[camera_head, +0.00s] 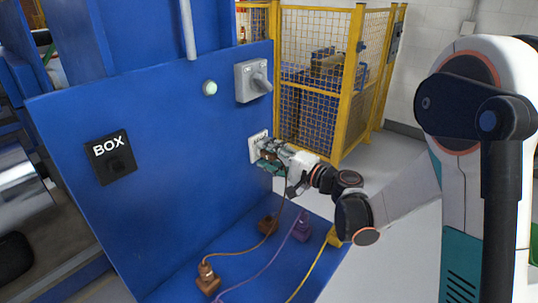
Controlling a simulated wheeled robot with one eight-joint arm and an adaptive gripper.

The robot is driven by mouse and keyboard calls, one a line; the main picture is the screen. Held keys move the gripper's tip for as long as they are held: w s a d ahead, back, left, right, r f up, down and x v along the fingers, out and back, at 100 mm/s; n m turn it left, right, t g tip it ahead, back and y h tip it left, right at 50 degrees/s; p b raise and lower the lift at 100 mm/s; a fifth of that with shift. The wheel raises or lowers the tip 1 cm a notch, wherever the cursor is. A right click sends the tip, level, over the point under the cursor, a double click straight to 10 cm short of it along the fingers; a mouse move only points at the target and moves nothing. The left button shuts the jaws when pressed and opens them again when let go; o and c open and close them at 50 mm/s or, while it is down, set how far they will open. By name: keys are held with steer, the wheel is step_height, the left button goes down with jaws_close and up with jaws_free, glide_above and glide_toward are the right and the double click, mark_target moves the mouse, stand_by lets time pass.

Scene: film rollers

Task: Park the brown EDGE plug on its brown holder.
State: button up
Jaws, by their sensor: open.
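My gripper (270,157) is at a pale socket plate (256,143) on the blue panel, with its fingers apart. A small brown patch, seemingly the brown plug (268,153), shows between the fingers at the plate. The fingers hide most of it, and I cannot tell whether they touch it. A brown cable (240,252) runs from a brown fitting (208,279) on the blue ledge and rises toward my gripper. A brown block (267,225), seemingly the brown holder, stands on the ledge below the gripper. The EDGE label is not readable.
A purple block (302,228) and a yellow block (334,237) stand right of the brown block, with cables across the ledge. A grey rotary switch (253,81) juts from the panel above. A black BOX plate (110,157) is at left. A yellow fence (352,90) stands behind.

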stand_by(0.5)
jaws_close()
steer(key=shift+o, duration=2.4)
jaws_free()
steer(key=v, duration=1.2)
steer(key=shift+s+a, duration=0.1)
